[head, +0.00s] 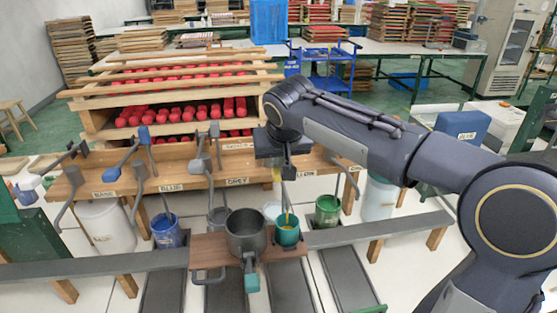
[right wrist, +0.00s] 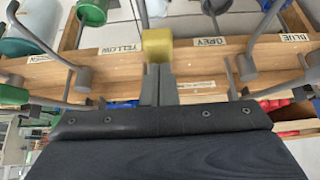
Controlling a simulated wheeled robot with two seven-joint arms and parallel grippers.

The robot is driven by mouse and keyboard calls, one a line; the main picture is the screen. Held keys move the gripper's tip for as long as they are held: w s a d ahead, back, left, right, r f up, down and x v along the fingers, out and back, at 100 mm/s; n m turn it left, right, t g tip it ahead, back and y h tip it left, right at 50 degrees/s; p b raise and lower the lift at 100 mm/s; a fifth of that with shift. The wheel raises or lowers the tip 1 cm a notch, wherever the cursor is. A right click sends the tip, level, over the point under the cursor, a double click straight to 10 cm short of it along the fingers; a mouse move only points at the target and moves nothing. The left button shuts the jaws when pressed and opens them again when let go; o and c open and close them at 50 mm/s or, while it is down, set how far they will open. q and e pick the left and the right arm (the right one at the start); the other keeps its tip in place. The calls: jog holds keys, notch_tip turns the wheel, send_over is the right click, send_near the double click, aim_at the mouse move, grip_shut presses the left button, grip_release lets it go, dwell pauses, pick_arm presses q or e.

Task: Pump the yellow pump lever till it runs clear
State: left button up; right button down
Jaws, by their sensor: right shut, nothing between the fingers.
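The yellow pump lever ends in a yellow block (right wrist: 157,45), seen in the right wrist view above the YELLOW label (right wrist: 121,50). In the head view the yellow lever (head: 277,175) is partly hidden by my right gripper (head: 290,176). The right gripper is shut and empty; its fingertips (right wrist: 160,70) are right at the block, though contact is uncertain. A teal pot (head: 287,235) stands below the pump in the head view, with a yellow streak in its mouth. I cannot tell whether the flow is clear. My left gripper is not in view.
A dark grey pot (head: 246,232) stands beside the teal pot on a wooden carrier (head: 207,249). Other levers line the labelled wooden bench (head: 120,184). Blue (head: 167,232) and green (head: 327,210) buckets stand on either side. Red items fill the rack (head: 175,112) behind.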

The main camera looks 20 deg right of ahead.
notch_tip(320, 180, up, 7)
jog(key=p, duration=0.5)
jog(key=shift+f, duration=0.1)
dwell(0.4)
jog(key=s+a+f+y, duration=0.1)
jog(key=s+f, duration=0.4)
jog(key=s, duration=0.4)
jog(key=s+a+f+y, duration=0.1)
jog(key=s+f+y, duration=0.1)
jog(key=s+f, duration=0.3)
jog(key=s+a+f+n+y, duration=0.1)
jog(key=s+f, duration=0.3)
jog(key=s, duration=1)
jog(key=shift+a+f+y, duration=0.4)
jog(key=shift+a+y, duration=0.2)
jog(key=shift+w+r, duration=0.1)
